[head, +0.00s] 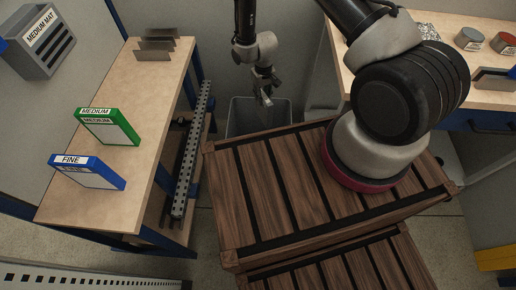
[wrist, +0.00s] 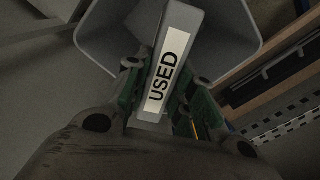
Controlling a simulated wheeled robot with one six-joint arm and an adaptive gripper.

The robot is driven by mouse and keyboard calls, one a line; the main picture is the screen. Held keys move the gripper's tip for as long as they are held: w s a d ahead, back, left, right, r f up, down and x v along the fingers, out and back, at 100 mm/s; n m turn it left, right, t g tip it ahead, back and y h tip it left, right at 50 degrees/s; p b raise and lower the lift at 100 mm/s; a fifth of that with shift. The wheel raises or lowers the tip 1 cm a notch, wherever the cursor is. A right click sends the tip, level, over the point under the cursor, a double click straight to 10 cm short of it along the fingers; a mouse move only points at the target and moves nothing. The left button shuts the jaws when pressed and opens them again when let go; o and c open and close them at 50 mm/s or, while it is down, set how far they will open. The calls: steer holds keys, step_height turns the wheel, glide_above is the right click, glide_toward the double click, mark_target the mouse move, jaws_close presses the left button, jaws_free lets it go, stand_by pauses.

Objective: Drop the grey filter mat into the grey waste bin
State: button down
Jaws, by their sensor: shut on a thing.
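The grey filter mat (wrist: 181,28) shows in the wrist view as a grey slab with a white label reading "USED". My gripper (wrist: 155,88) is shut on it, with a finger on each side. The grey waste bin (wrist: 235,22) opens behind and below the mat in the wrist view, its walls showing on both sides. In the head view my gripper (head: 264,94) hangs over the grey bin (head: 240,118), beyond the wooden crate. The mat is hard to make out in the head view. The bin's bottom is hidden.
A wooden slatted crate (head: 300,195) stands in front of the bin. A bench (head: 150,110) on the left holds a green-framed filter (head: 110,127) and a blue-framed filter (head: 88,173). A grey "MEDIUM MAT" box (head: 42,45) is at upper left. Another bench (head: 480,85) is at right.

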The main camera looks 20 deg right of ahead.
steer(key=shift+f, duration=1.3)
steer(key=c, duration=1.1)
jaws_free()
step_height(320, 180, up, 12)
steer(key=shift+r, duration=0.1)
